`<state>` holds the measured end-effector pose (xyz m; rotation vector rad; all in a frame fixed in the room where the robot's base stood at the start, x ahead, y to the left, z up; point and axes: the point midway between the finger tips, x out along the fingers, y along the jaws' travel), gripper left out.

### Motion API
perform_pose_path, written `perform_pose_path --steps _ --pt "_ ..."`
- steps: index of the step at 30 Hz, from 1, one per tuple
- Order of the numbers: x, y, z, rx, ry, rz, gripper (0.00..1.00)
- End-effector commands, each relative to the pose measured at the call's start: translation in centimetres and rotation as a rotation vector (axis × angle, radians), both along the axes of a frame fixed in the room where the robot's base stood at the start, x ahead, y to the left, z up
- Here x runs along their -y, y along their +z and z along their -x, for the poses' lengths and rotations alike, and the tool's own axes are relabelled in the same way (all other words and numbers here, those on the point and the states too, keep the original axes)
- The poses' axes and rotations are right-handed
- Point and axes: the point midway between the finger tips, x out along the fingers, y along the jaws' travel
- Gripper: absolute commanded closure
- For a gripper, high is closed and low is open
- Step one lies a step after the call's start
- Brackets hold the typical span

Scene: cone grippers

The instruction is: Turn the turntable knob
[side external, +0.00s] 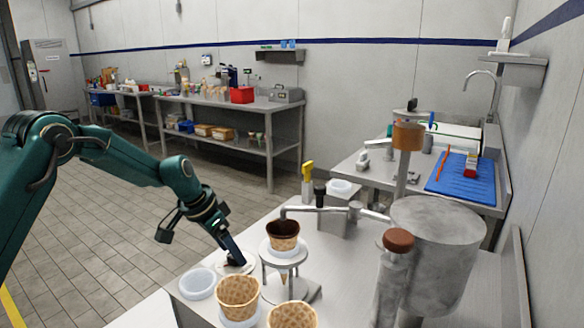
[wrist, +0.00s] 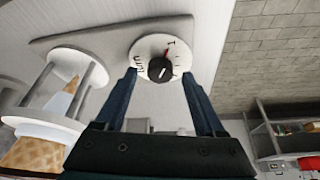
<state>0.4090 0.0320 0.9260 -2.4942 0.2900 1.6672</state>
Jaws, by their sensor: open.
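The knob (wrist: 160,69) is a small black round knob with a pale pointer line, at the centre of a white dial (wrist: 145,46) with dark marks and one red mark. In the wrist view it sits between the two fingertips of my gripper (wrist: 159,78), which is open with a finger on each side. Contact cannot be told. In the side view my gripper (side external: 232,252) reaches down over the white dial (side external: 248,268) at the table's left edge, and the knob is hidden there.
A stand (side external: 272,264) beside my gripper holds a chocolate-rimmed cone (side external: 283,229). Waffle cones (side external: 238,291) stand in front, with a white bowl (side external: 197,284) to the left. A large metal drum (side external: 435,245) and wooden-topped handles are at right. The floor left is clear.

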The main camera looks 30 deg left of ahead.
Motion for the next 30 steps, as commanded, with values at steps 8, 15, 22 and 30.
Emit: perform_pose_path --steps 8,15,22,30 --pt "-0.4 3.2 1.2 0.004 0.002 -0.001 0.29" --pt "-0.4 4.0 1.6 0.0 0.001 -0.002 0.29" --pt "-0.2 4.1 1.6 0.003 -0.003 -0.002 0.29" --pt "2.4 10.9 2.2 0.148 -0.074 -0.051 0.29"
